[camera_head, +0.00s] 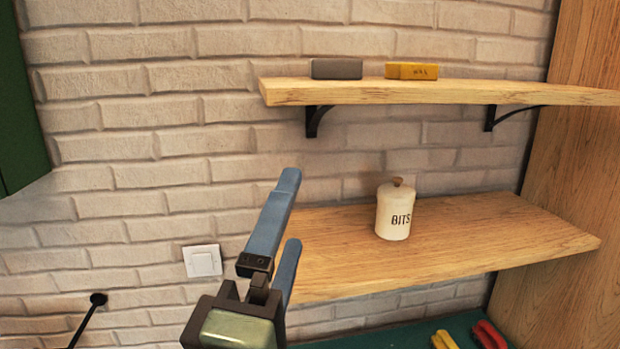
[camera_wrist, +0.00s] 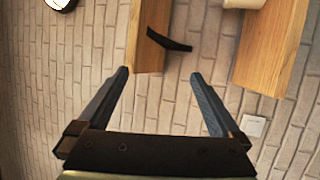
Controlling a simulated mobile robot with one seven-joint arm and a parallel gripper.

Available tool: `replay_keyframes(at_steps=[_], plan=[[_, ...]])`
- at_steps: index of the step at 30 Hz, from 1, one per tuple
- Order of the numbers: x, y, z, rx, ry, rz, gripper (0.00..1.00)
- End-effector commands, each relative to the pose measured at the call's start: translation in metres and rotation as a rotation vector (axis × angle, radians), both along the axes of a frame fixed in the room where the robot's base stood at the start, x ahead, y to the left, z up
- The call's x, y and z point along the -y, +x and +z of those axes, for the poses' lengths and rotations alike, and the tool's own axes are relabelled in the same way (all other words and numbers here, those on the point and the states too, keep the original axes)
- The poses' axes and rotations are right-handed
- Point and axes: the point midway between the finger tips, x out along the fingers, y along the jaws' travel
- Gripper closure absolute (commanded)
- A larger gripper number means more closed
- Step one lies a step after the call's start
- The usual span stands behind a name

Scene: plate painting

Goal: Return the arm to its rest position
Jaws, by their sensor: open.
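My gripper (camera_head: 290,208) is in the lower middle of the head view, its blue-grey fingers pointing up in front of the brick wall and the left end of the lower shelf. In the wrist view my gripper (camera_wrist: 162,75) has its two fingers spread wide apart with nothing between them. Beyond the fingers are the brick wall, a shelf end and a black bracket.
The lower shelf (camera_head: 480,240) bears a cream jar (camera_head: 393,215) marked BITS. The upper shelf (camera_head: 450,93) bears a grey block (camera_head: 336,69) and a yellow block (camera_head: 411,71). A light switch (camera_head: 202,261) is on the wall. A green cabinet (camera_head: 20,120) is at left.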

Motion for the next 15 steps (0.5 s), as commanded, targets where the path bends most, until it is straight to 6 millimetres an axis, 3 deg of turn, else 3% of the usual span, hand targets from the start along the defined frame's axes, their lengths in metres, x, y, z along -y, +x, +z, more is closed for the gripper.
replay_keyframes(at_steps=[9,15], plan=[[0.013,-0.025,0.102,0.414,0.812,0.526,0.00],[0.019,-0.051,0.145,0.534,1.139,0.838,0.00]])
